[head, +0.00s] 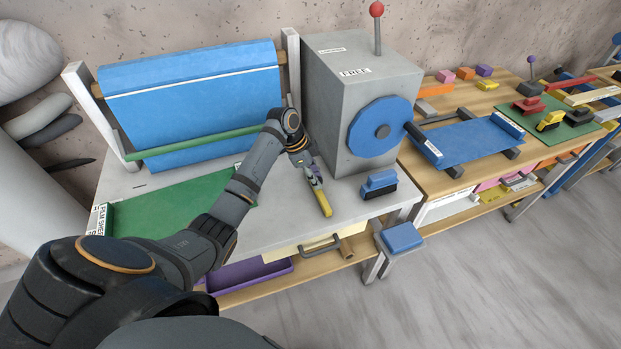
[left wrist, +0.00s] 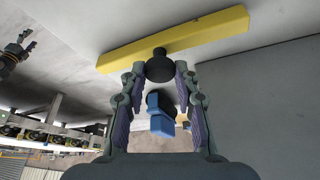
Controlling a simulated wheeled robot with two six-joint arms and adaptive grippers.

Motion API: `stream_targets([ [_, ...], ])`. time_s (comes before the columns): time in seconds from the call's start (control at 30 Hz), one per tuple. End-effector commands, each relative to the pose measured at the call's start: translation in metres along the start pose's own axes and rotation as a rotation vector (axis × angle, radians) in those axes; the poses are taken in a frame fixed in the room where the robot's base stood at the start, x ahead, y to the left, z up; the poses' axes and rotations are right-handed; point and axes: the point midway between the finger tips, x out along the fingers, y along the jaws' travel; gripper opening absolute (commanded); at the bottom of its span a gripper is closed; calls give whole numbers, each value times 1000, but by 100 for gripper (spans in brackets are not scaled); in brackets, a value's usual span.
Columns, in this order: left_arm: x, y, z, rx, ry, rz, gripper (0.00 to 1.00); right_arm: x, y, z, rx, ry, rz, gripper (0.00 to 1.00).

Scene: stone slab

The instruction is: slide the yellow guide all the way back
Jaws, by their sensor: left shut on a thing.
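The yellow guide (head: 323,203) is a bar lying on the grey slab top, left of the grey box's blue wheel. In the left wrist view the guide (left wrist: 185,36) runs across the top of the picture, with a black knob (left wrist: 160,66) standing from it. My left gripper (head: 314,180) is shut on this knob, its fingertips on either side of it in the left wrist view (left wrist: 158,76). The gripper hides part of the guide in the head view. A dark jointed part, perhaps my right gripper (left wrist: 18,50), shows small at the left wrist view's edge.
A grey box (head: 333,85) labelled FREE, with a blue wheel (head: 381,128) and a red-knobbed lever (head: 376,25), stands behind the guide. A blue stamp-like block (head: 379,184) sits to the right. A blue roll stand (head: 190,95) and green sheet (head: 165,205) lie left.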

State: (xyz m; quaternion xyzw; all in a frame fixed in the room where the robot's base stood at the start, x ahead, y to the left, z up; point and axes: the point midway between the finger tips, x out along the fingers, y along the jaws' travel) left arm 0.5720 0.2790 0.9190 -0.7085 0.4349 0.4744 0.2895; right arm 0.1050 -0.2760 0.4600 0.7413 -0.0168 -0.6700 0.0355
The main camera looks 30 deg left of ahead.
Motion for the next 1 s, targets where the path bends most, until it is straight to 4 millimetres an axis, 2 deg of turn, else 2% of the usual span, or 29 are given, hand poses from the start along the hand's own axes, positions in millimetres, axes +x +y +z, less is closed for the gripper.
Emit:
stream_targets([
  [0.07,-2,-2,-3,3,7,-7,0,0,0,0,0,0,0,64],
  [0.1,-2,-2,-3,3,8,-8,35,0,0,0,0,0,1,64],
  [0.23,-2,-2,-2,3,6,-7,52,0,1,0,-1,0,1,64],
  [0.53,-2,-1,-1,1,4,-5,53,0,6,-1,-3,1,7,64],
  [0.63,-11,-2,-1,1,3,-6,53,0,5,-1,-2,2,6,64],
  [1.0,-94,-2,-1,3,2,-8,53,0,3,-1,-1,1,3,64],
])
